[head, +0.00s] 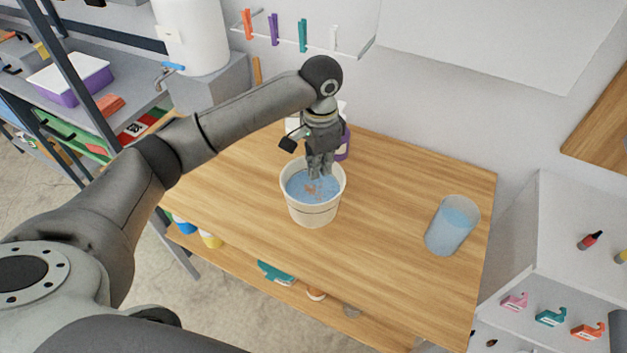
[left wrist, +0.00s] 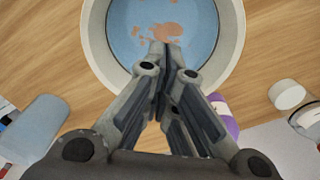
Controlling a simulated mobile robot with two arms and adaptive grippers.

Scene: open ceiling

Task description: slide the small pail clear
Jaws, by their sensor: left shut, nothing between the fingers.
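The small pail (head: 313,213) is white with a thin dark band and stands upright on the wooden table. It holds blue liquid with brownish patches on the surface. In the left wrist view the pail's rim (left wrist: 97,40) fills the top middle. My left gripper (head: 320,176) points down at the back part of the pail's opening. Its fingers (left wrist: 165,50) are together with nothing between them. I cannot tell whether the fingertips touch the liquid or the rim. My right gripper is not in view.
A clear glass of blue liquid (head: 452,226) stands on the table (head: 385,235) to the right. A purple-and-white bottle (head: 343,142) stands close behind my left gripper. The wood between pail and glass is bare. A wall rises behind, and white shelving (head: 560,240) stands at right.

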